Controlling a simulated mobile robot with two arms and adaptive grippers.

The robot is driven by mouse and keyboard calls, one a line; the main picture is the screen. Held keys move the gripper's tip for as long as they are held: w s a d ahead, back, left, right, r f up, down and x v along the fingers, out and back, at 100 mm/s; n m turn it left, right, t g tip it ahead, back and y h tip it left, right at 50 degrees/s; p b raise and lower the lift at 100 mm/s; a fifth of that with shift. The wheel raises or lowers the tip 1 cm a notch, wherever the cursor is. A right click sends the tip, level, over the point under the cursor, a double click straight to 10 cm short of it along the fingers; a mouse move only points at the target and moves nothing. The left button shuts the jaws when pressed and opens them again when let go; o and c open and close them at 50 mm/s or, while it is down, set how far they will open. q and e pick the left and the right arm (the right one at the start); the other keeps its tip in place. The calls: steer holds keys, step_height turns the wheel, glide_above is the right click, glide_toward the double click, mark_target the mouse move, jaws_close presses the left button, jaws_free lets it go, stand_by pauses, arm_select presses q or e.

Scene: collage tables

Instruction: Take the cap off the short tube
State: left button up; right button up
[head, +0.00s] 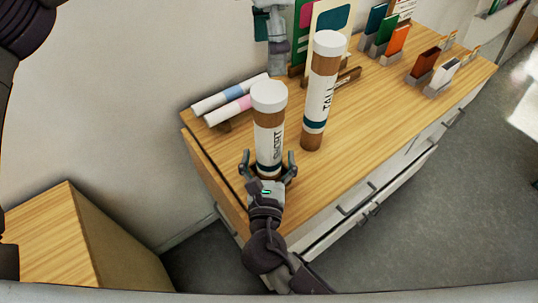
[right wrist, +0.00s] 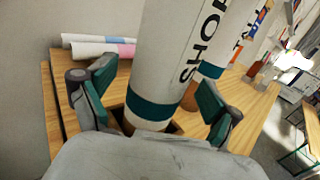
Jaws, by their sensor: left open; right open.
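The short tube (head: 268,138) stands upright near the table's front left corner, with a white cap (head: 268,95) on its top. It has a white label reading SHORT and a teal band. My right gripper (head: 268,160) is open, with its fingers on either side of the tube's lower part. In the right wrist view the short tube (right wrist: 170,60) rises between the open fingers (right wrist: 157,85); the left finger looks apart from it. Its cap is out of that view. My left gripper (head: 273,42) shows above and behind the cap, clear of it, open and empty.
A tall tube (head: 318,95) with a white cap stands close to the right of the short tube. Rolled papers (head: 230,97) lie behind on the left. Upright cards and holders (head: 395,40) stand along the back of the wooden table (head: 375,115). The table's front right is clear.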

mark_target(269, 91)
steer(key=shift+w, duration=0.95)
steer(key=c, duration=1.6)
jaws_close()
arm_select(q)
steer(key=shift+o, duration=0.9)
step_height(269, 91, up, 4)
steer(key=m, duration=0.4)
steer(key=shift+m, duration=0.3)
step_height(269, 91, down, 12)
steer(key=shift+r, duration=0.2)
